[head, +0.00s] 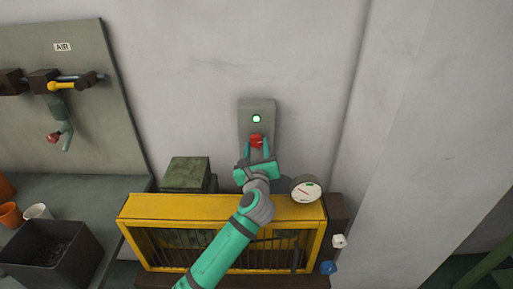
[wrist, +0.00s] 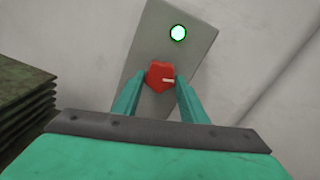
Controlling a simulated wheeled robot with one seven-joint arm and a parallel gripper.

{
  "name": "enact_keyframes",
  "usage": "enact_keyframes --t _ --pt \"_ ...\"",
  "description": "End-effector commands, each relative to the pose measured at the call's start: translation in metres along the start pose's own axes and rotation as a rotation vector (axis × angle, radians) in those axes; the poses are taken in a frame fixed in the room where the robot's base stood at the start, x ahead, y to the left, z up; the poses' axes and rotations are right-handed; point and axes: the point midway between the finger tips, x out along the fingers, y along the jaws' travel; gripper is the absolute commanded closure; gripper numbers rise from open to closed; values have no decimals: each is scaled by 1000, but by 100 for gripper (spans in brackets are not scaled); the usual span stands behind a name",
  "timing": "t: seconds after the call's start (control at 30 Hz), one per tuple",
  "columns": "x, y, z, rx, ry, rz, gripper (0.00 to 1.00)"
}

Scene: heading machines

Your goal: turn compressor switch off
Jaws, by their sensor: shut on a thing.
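The compressor switch is a red knob (head: 257,141) on a grey wall box (head: 257,106), below a small lit green-white lamp (head: 256,118). The lamp (wrist: 178,33) is lit there too. My gripper (head: 257,147) reaches up to the box from below. In the wrist view its two teal fingers (wrist: 160,86) close on the knob from both sides. The fingers hide part of the knob's sides.
A yellow-framed machine (head: 135,211) stands below the box, with a round gauge (head: 306,188) at its upper right. A panel marked AIR (head: 110,130) with valves is at left. A dark bin (head: 30,241) and cups sit on the left bench. Bare wall surrounds the box.

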Motion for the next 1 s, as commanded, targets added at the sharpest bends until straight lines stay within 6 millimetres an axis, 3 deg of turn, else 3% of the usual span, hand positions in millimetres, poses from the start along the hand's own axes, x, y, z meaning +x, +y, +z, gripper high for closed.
enact_keyframes --t 1.0 --pt "0 -3 0 -960 2 3 83"
